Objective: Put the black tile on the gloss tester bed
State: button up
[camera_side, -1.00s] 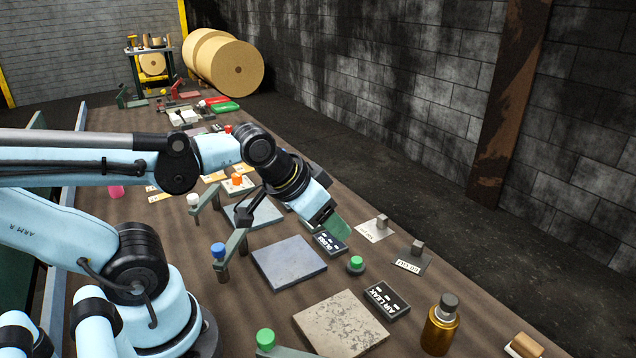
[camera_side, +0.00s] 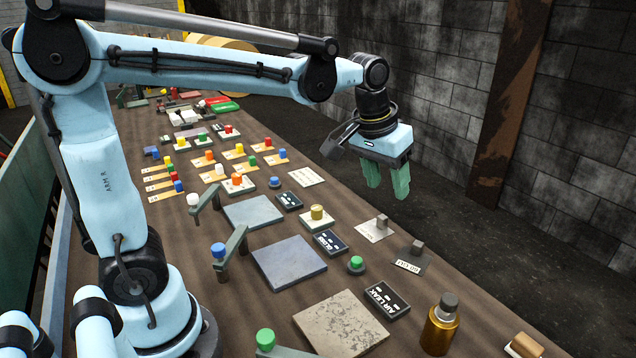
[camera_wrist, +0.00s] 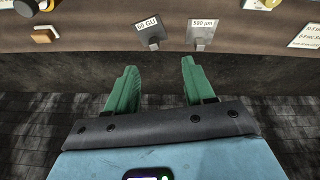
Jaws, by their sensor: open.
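The black tile (camera_side: 412,263) is a small dark plate with a grey block handle, labelled 60 GU. It lies near the table's right edge in the side view and at the top centre of the wrist view (camera_wrist: 151,40). The likely gloss tester bed (camera_side: 288,262) is a flat grey slab beside a dark box marked GLOSS (camera_side: 330,243). Nothing lies on the slab. My gripper (camera_side: 386,190) is open and empty, fingers down, raised near the table's right edge. In the wrist view its green fingers (camera_wrist: 158,66) are apart, below the black tile in the picture.
A pale plate labelled in µm (camera_side: 376,229) lies beside the black tile. A yellow-knobbed piece (camera_side: 317,215), a green button (camera_side: 356,263), the AIR LEAK box (camera_side: 384,299) and a gold bottle (camera_side: 440,325) stand nearby.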

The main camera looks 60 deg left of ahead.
jog(key=w+f+n+g, duration=0.1)
jog(key=w+f+g, duration=0.1)
jog(key=w, duration=0.4)
jog(key=n+g, duration=0.1)
send_near(419, 242)
notch_tip(419, 242, down, 10)
jog(key=shift+w+r, duration=0.1)
jog(key=shift+w, duration=0.05)
grip_shut()
dwell(0.5)
